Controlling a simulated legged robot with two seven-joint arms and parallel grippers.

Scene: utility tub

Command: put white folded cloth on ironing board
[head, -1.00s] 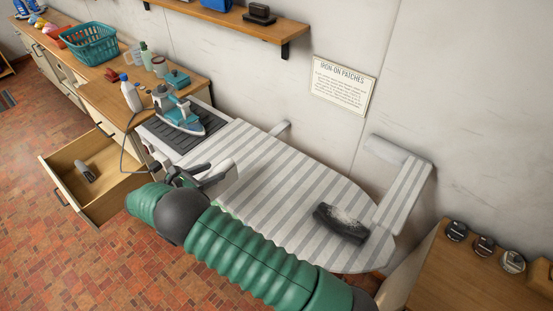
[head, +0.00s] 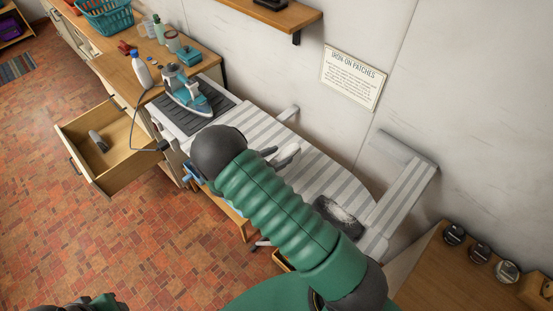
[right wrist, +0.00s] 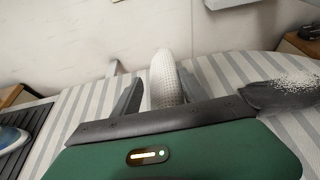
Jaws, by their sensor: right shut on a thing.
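My right gripper (head: 272,153) is over the middle of the striped ironing board (head: 312,172), partly hidden by my arm in the head view. It is shut on the white folded cloth (head: 288,155). In the right wrist view, the cloth (right wrist: 166,82) stands upright between the two dark fingers of the gripper (right wrist: 157,94) and has a fine dotted texture. The striped board (right wrist: 85,95) spreads around and behind it. Whether the cloth's lower edge touches the board is hidden. Part of my left arm shows at the bottom left of the head view; its gripper is not visible.
A teal iron (head: 188,95) stands on a dark ribbed rest (head: 190,118) at the board's left end. A dark, white-speckled item (head: 340,215) lies on the board's right part, also in the wrist view (right wrist: 280,94). An open drawer (head: 115,148) juts out at left.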

